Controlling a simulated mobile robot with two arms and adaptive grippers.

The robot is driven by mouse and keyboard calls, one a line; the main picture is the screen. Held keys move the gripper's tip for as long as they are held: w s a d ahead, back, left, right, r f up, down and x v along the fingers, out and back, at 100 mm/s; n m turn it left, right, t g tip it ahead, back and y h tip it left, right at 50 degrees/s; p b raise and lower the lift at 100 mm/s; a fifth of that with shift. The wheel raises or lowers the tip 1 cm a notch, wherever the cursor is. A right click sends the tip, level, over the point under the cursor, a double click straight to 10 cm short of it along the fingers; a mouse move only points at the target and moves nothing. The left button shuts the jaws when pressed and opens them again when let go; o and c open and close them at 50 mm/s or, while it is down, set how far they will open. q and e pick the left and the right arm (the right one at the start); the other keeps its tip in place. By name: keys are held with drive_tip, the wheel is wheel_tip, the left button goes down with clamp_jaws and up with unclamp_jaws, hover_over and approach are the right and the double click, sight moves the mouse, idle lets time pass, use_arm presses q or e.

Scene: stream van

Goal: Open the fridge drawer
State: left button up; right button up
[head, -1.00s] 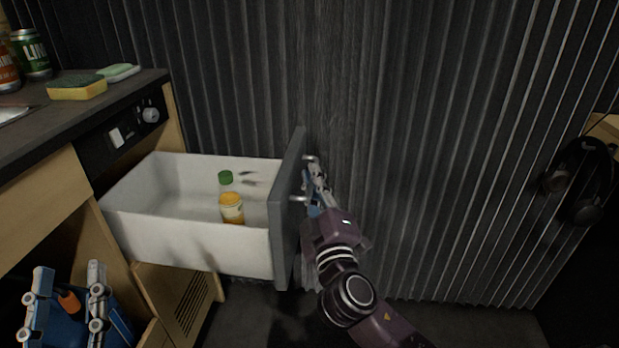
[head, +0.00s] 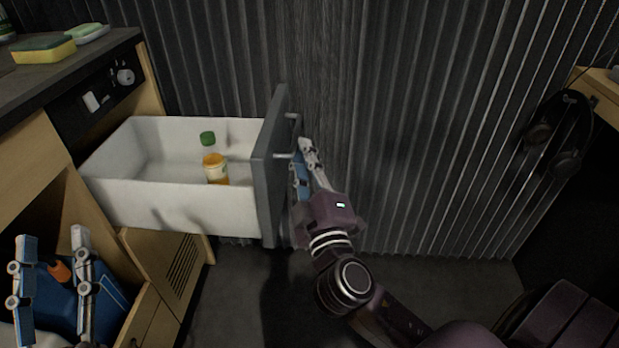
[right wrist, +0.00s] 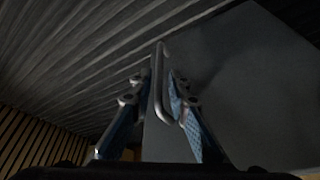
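The fridge drawer (head: 170,207) is pulled well out of the cabinet in the head view, a white bin with a dark grey front (head: 270,185). Its metal bar handle (head: 285,156) is on the right face of the front. My right gripper (head: 303,150) is beside the handle. In the right wrist view, the handle (right wrist: 159,95) stands between the two parted fingers of my right gripper (right wrist: 160,78), and the grey front (right wrist: 235,85) fills the right. My left gripper (head: 50,245) is open and empty at lower left, below the counter.
A bottle with orange contents and a green cap (head: 215,168) stands in the drawer. A sponge (head: 44,49) lies on the counter (head: 85,55). A vented cabinet door (head: 170,265) is below the drawer. Headphones (head: 560,130) hang at right. The corrugated wall (head: 420,130) is close behind.

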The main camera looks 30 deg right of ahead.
drive_tip(key=v, duration=0.6)
drive_tip(key=shift+s, duration=0.3)
drive_tip(key=shift+a, duration=0.1)
